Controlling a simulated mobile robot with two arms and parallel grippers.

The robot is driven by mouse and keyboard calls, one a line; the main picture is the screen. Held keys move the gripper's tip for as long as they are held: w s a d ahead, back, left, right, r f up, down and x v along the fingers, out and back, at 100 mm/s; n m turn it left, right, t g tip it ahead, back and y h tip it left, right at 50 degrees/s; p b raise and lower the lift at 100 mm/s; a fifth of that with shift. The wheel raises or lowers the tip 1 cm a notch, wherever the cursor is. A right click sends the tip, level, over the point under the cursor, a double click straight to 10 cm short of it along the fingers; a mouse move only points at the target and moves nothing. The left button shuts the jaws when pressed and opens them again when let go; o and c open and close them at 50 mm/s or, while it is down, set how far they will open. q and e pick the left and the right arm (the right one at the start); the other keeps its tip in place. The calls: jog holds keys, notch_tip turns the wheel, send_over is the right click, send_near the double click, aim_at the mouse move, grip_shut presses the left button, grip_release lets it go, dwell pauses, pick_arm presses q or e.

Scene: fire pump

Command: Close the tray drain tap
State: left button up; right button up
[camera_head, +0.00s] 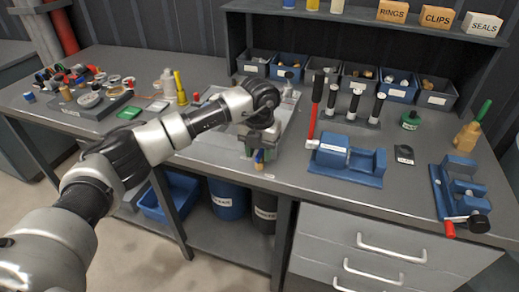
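A light grey drip tray (205,148) lies on the workbench at the centre, mostly behind my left arm. My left gripper (258,150) is over the tray's front edge, pointing down. My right gripper is not in view.
A blue block stand (345,162) and a red-handled tool (314,115) stand to the right. A blue vise (458,190) is at the far right. Parts bins (357,82) line the back. Drawers (390,250) are below the bench.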

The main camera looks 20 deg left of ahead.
pick_arm(q)
grip_shut()
